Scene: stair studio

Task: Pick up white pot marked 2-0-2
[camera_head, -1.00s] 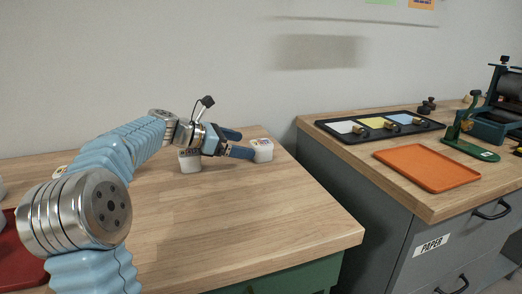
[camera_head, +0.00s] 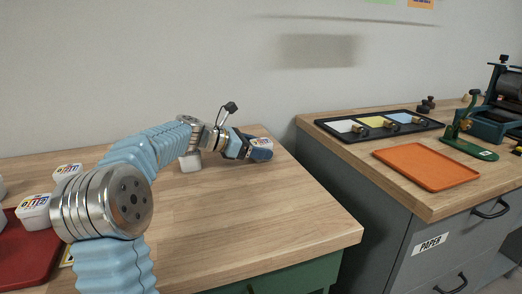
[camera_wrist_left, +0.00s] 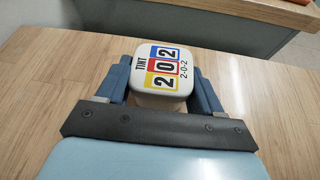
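The white pot marked 2-0-2 (camera_wrist_left: 163,68) stands upright on the wooden table, its lid showing TINT, coloured number blocks and 2-0-2 in the left wrist view. In the head view the pot (camera_head: 263,142) is near the table's back right corner, partly hidden by my fingers. My left gripper (camera_wrist_left: 163,82) is open around it, one blue finger on each side. Whether the fingers touch its sides is hard to tell. In the head view my left gripper (camera_head: 257,150) reaches it from the left. My right gripper is not in view.
Another white pot (camera_head: 190,164) stands under my left wrist. More pots (camera_head: 35,205) are at the left by a red tray (camera_head: 38,250). The table's front middle (camera_head: 240,220) is clear. A gap separates it from a grey cabinet bearing an orange tray (camera_head: 425,167).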

